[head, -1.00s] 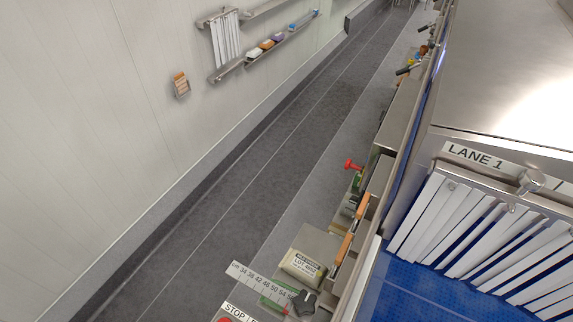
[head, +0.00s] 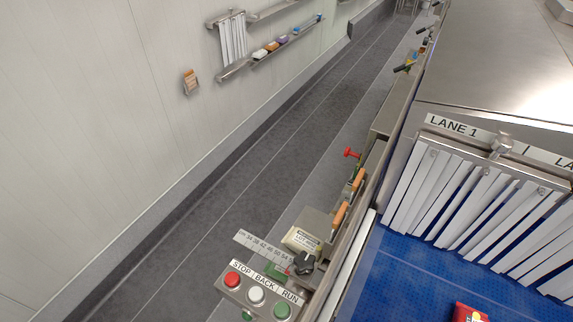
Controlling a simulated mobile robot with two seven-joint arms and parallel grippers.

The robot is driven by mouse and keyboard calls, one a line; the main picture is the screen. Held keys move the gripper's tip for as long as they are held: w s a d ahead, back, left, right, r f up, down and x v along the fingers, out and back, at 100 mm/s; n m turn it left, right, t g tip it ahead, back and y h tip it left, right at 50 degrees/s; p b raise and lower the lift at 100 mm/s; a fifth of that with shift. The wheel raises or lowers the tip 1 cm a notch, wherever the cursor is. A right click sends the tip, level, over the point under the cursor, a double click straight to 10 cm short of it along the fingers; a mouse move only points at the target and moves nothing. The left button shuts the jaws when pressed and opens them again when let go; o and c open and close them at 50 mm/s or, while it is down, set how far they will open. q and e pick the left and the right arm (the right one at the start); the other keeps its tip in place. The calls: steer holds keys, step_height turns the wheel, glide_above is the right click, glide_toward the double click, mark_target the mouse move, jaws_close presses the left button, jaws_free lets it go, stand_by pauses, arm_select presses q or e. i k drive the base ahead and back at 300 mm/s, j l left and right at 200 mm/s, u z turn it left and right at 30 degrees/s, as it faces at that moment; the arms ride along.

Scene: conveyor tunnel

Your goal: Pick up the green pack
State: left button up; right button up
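I cannot make out a green pack on the visible part of the blue conveyor belt (head: 405,270). A red pack (head: 468,312) lies on the belt at the bottom edge, partly cut off by the frame. A small green piece (head: 276,271) shows beside the black knob (head: 304,263), partly covered; I cannot tell what it is. Neither of my grippers is in view.
White strip curtains (head: 440,190) hang under the LANE 1 sign (head: 453,125) at the tunnel mouth. A control box (head: 258,290) with red, white and green buttons stands left of the belt. A wall shelf (head: 285,45) holds small items. The grey floor (head: 230,180) is clear.

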mark_target(275, 272)
steer(key=i+j+z, duration=0.15)
steer(key=i+z, duration=0.2)
steer(key=z, duration=0.15)
steer(key=i+j+z, duration=0.3)
steer(key=z, duration=0.25)
steer(key=i+j+z, duration=0.3)
steer(key=z, duration=0.2)
steer(key=i+j+z, duration=0.1)
steer(key=j+z, duration=1.45)
steer(key=j, duration=0.2)
steer(key=k+j+z, duration=0.15)
steer(key=j+z, duration=0.4)
steer(key=k+j+z, duration=0.2)
steer(key=j+z, duration=0.3)
